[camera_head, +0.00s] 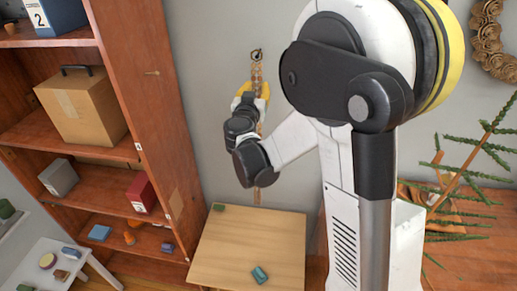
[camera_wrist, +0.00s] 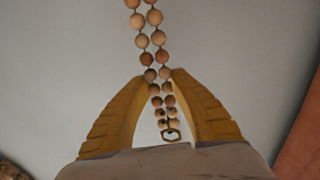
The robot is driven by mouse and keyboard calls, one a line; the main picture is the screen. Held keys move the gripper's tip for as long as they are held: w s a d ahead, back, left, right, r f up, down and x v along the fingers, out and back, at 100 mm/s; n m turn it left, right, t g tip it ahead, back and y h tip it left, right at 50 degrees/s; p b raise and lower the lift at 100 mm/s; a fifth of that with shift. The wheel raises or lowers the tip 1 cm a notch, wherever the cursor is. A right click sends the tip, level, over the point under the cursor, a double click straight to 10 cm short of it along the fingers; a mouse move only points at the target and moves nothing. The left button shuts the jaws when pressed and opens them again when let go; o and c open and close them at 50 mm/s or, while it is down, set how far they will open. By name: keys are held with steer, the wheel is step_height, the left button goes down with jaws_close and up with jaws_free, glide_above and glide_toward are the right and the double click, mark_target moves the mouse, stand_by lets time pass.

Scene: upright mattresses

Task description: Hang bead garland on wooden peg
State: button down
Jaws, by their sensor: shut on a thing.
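The bead garland (camera_head: 257,75) is a double strand of brown wooden beads with a metal ring at its upper end. In the wrist view the garland (camera_wrist: 150,40) runs between the yellow fingers, with its ring (camera_wrist: 171,135) near the palm. My gripper (camera_head: 254,90) is shut on the strands just below the ring; its fingertips also show in the wrist view (camera_wrist: 161,77). The lower beads hang down, partly hidden behind my arm. The wooden peg (camera_head: 152,72) sticks out from the side panel of the shelf, left of and apart from the garland.
The brown shelf (camera_head: 140,100) at left holds a cardboard box (camera_head: 82,105) and small items. A low wooden table (camera_head: 240,245) with a teal object stands below my gripper. A wreath (camera_head: 490,40) hangs at upper right, above a spiky plant (camera_head: 470,175). Wall between garland and shelf is clear.

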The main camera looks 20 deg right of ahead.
steer(key=shift+s+a, duration=0.2)
steer(key=shift+s, duration=0.1)
steer(key=shift+a, duration=0.1)
